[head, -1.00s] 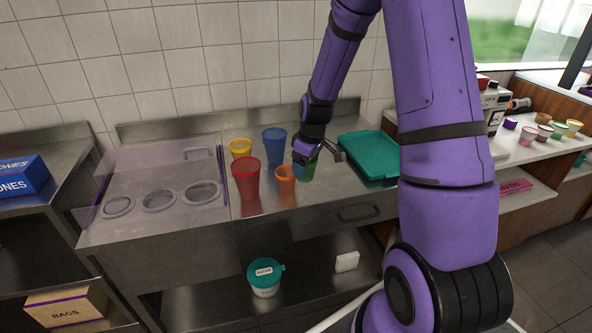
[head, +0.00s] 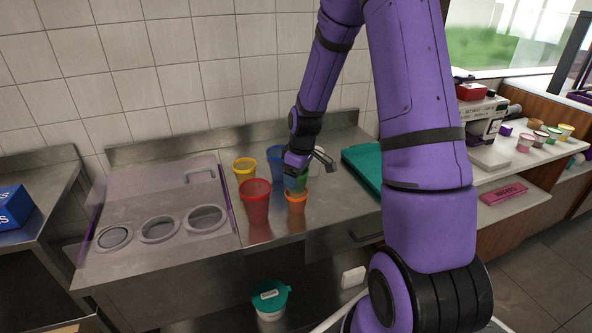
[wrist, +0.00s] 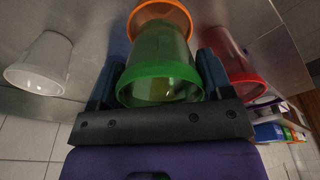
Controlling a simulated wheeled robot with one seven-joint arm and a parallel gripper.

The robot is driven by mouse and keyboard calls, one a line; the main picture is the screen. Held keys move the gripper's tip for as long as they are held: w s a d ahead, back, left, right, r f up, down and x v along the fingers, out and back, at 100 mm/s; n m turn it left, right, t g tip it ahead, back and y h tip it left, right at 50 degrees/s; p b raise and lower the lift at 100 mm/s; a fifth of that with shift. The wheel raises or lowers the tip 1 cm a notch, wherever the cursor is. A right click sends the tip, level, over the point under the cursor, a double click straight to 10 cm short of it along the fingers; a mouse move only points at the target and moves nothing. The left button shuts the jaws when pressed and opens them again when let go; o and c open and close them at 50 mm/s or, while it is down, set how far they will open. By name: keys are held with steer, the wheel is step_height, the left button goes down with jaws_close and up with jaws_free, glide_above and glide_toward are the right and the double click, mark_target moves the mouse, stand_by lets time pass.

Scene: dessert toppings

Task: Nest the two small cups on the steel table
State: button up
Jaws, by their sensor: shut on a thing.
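The small green cup (head: 296,182) is held between the fingers of my gripper (head: 297,167), upright or nearly so. In the wrist view the green cup (wrist: 160,70) fills the space between both fingers, wide rim toward the camera. The small orange cup (head: 297,203) stands on the steel table (head: 335,205), directly below the green cup in the head view. In the wrist view the orange cup's rim (wrist: 172,5) curves around the green cup's narrow end. I cannot tell whether that end is inside the orange cup or just above it.
A larger red cup (head: 255,203) stands close left of the orange cup. A yellow cup (head: 244,169) and a partly hidden blue cup (head: 275,160) are behind. A whitish cup (wrist: 40,65) shows in the wrist view. A teal tray (head: 363,165) lies to the right.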

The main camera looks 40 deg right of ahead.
steer(key=shift+f, duration=1.85)
steer(key=shift+s+f, duration=0.1)
steer(key=shift+f, duration=0.05)
steer(key=shift+s+f, duration=0.1)
steer(key=o, duration=0.9)
steer(key=shift+f, duration=0.1)
steer(key=shift+r, duration=4.65)
